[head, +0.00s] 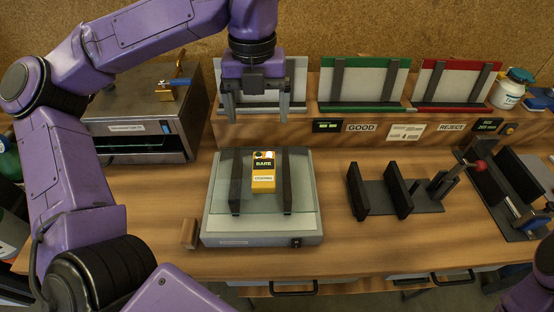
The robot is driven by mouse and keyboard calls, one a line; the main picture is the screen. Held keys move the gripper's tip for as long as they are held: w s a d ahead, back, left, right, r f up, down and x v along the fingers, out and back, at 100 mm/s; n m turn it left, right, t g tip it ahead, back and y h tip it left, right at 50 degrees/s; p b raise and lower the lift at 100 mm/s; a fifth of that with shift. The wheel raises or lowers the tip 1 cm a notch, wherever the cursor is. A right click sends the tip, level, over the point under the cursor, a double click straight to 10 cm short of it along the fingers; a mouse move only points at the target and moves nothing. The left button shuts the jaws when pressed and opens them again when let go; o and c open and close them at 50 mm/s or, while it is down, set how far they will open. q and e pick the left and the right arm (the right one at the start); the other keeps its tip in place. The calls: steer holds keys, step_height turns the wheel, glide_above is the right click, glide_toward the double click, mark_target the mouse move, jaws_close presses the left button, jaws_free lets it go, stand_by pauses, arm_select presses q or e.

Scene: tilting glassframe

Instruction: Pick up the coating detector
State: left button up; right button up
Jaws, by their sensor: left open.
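The coating detector (263,173) is a small yellow box with a dark display reading BARE and a white label. It sits on the glass-topped grey unit (218,225) at the middle of the bench, between two black upright bars (287,180). My left gripper (257,110) points down above and behind the detector, its two grey fingers apart with nothing between them. It is clear of the detector. At the lower right edge only part of my right arm shows; its gripper is not visible.
A grey metal box (140,115) stands at left. Green GOOD (365,107) and red REJECT (450,107) racks stand on the back ledge. A black-barred fixture (380,200) and a red-knobbed clamp fixture (500,195) occupy the right. The bench front is mostly clear.

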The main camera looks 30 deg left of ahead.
mark_target(264, 168)
arm_select(q)
steer(key=f+b, duration=0.1)
steer(key=f, duration=0.5)
steer(key=f+b, duration=0.1)
steer(key=f, duration=0.4)
steer(key=w+f+b, duration=0.1)
steer(key=f+b, duration=0.1)
steer(key=f, duration=0.4)
steer(key=shift+a+f, duration=0.1)
steer(key=shift+f, duration=0.2)
steer(key=shift+s, duration=0.1)
steer(key=c, duration=1.3)
arm_select(e)
steer(key=f, duration=0.3)
steer(key=w+f, duration=0.1)
steer(key=f, duration=0.1)
steer(key=shift+f, duration=0.1)
